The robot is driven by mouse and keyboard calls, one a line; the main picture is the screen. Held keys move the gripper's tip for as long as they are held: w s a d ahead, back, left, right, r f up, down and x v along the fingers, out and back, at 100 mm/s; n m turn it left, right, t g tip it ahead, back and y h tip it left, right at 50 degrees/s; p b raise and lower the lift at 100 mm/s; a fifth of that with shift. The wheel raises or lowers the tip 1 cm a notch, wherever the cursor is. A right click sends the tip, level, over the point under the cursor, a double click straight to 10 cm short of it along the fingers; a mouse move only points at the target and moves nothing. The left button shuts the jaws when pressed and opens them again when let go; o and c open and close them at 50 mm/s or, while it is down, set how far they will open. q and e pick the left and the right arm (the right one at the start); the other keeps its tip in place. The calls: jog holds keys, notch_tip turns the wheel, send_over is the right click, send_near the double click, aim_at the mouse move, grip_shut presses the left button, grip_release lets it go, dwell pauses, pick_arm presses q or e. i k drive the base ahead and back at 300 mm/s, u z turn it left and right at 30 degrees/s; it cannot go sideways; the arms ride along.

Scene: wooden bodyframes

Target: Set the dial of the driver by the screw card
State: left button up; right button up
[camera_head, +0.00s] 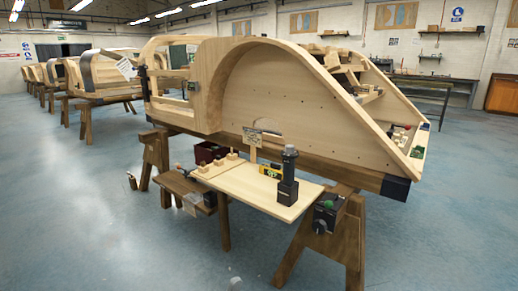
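A dark upright tool, which looks like the driver (289,166), stands in a black block (287,193) on the pale board beside the wooden bodyframe. Its dial setting is too small to read. A small wooden sign (252,138) with dark marks stands at the back of the board; it may be the screw card, but I cannot read it. A yellow item with a green patch (271,172) lies just left of the driver. Neither of my grippers can be made out in the head view.
The pale board (245,189) also carries several small wooden blocks (219,161) at its left. A black box with a green top and round knob (326,215) is on the right trestle (347,245). The large bodyframe (300,110) rises behind. Blue floor in front is mostly clear.

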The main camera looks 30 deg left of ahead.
aim_at(290, 149)
jog(key=u, duration=1.6)
jog(key=i, duration=0.95)
jog(key=z, duration=2.55)
